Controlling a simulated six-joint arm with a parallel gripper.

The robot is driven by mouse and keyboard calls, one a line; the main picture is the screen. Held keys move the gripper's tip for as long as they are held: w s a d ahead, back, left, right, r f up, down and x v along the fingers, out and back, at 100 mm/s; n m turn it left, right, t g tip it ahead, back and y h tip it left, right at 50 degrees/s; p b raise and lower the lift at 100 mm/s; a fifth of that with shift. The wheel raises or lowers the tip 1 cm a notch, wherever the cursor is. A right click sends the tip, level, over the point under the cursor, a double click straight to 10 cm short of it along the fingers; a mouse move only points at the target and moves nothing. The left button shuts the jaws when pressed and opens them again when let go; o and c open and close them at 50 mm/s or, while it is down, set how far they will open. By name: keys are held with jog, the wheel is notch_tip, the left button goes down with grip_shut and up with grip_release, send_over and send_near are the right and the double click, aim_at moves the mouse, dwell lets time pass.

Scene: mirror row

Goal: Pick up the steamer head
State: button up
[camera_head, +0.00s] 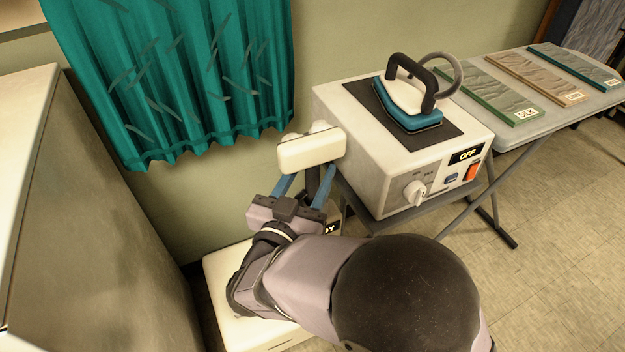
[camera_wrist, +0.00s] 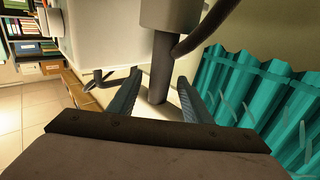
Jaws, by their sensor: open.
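The steamer head is a cream, rounded block (camera_head: 311,149) on a dark upright handle, standing beside the ironing station in the head view. In the wrist view its pale underside (camera_wrist: 172,12) is at the top, with the dark handle (camera_wrist: 162,62) running down from it. My gripper (camera_head: 307,181) is just below the head, its two blue fingers apart on either side of the handle. The wrist view shows the gripper (camera_wrist: 159,78) open, with gaps between the fingers and the handle. The handle's lower end is hidden by my gripper.
A white station (camera_head: 370,152) with a blue-soled iron (camera_head: 411,105) stands close right; its display reads OFF. A teal curtain (camera_head: 180,80) hangs behind left. A cream base (camera_head: 225,268) lies under my arm. A tall cabinet (camera_head: 110,240) is at left. A dark hose (camera_wrist: 207,30) curves beside the handle.

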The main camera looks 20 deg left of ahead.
jog(key=shift+w+f, duration=0.15)
jog(key=shift+w, duration=2.15)
grip_shut()
notch_tip(320, 180, up, 10)
jog(key=p, duration=0.2)
